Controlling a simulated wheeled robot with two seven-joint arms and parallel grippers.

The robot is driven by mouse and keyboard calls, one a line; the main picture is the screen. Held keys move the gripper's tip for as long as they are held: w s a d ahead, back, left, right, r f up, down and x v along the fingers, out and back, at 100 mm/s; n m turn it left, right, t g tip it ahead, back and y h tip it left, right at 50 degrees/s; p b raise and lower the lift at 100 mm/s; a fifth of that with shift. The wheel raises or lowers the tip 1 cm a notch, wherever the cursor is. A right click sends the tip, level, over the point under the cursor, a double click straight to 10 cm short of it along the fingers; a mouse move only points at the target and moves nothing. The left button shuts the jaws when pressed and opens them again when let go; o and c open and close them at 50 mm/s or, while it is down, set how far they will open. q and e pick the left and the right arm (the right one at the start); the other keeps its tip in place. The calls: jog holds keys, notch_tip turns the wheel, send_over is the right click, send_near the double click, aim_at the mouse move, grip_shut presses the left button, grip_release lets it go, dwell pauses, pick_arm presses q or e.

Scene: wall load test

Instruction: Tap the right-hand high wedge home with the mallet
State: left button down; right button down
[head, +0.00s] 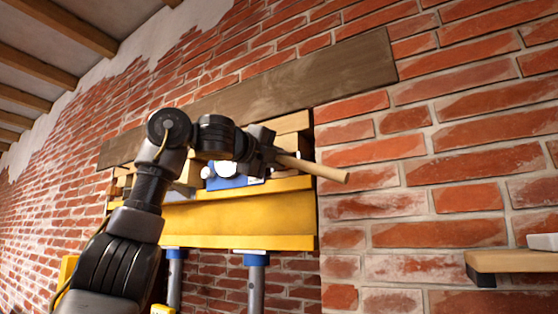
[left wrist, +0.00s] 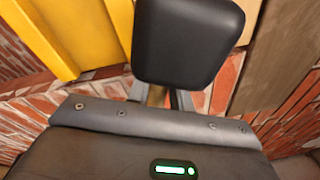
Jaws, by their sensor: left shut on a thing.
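My left gripper (head: 268,157) reaches in front of the opening in the brick wall and is shut on the mallet. The mallet's pale wooden handle (head: 318,170) sticks out to the right, sloping slightly down. In the left wrist view a black rounded block, seemingly the mallet head (left wrist: 188,42), hides most of the fingers. Pale wooden pieces (head: 293,123) are stacked at the right end of the opening, under the dark lintel board; which of them is the right-hand high wedge I cannot tell. The gripper partly covers them, and contact is unclear. My right gripper is out of view.
A yellow beam (head: 240,219) crosses the opening on props with blue tops (head: 256,260). A blue device with a white round face (head: 232,182) sits above it, partly hidden. A wooden shelf (head: 515,262) juts out at lower right. The dark board (head: 300,82) spans the top.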

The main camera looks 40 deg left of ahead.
pick_arm(q)
jog(key=s+b, duration=0.2)
jog(key=s, duration=0.3)
jog(key=shift+s+d+f+b, duration=0.1)
jog(key=shift+s+d+b, duration=0.05)
jog(key=shift+d+b, duration=0.2)
jog(key=shift+s, duration=0.35)
jog(key=shift+w, duration=0.1)
